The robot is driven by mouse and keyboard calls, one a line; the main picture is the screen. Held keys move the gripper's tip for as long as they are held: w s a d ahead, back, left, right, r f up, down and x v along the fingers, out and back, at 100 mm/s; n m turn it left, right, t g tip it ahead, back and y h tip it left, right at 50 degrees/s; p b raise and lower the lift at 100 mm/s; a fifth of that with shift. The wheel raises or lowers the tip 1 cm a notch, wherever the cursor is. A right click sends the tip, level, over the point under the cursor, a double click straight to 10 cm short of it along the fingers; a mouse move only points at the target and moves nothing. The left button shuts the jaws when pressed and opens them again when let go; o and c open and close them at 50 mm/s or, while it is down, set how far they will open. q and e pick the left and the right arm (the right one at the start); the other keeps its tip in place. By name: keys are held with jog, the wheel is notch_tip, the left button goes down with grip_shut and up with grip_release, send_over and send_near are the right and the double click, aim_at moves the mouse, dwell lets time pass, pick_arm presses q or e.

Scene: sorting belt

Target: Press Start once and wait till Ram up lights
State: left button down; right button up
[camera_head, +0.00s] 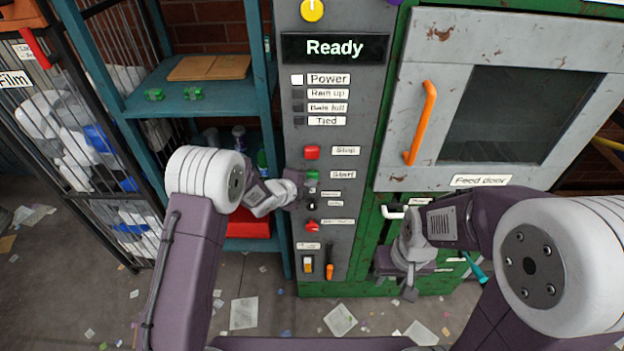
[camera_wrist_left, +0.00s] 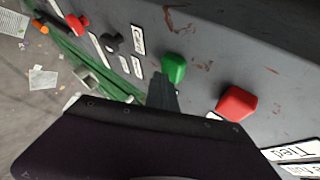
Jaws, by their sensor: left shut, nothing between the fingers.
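The control panel (camera_head: 360,200) is grey, and its display (camera_head: 335,48) reads "Ready". The Power lamp (camera_head: 297,79) is lit white; the Ram up lamp (camera_head: 298,94) is dark. The green Start button (camera_head: 313,174) sits below the red Stop button (camera_head: 312,152). My left gripper (camera_head: 301,183) is shut and empty, at the Start button. In the left wrist view, its fingertips (camera_wrist_left: 162,88) are right beside the green Start button (camera_wrist_left: 175,67); I cannot tell whether they touch it. My right gripper (camera_head: 408,291) hangs in front of the green lower panel, its jaw state unclear.
The red Stop button also shows in the left wrist view (camera_wrist_left: 237,103), close to Start. A red knob (camera_head: 312,225) and an orange lever (camera_head: 329,271) are lower on the panel. The feed door (camera_head: 400,80) with its orange handle is at right. A teal shelf (camera_head: 150,100) stands left.

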pick_arm(q)
jog(key=shift+w, duration=0.25)
dwell(0.4)
jog(key=shift+s+b, duration=0.7)
jog(key=shift+s, duration=0.35)
jog(key=s+b, duration=0.2)
jog(key=s, duration=0.3)
jog(key=shift+b, duration=0.4)
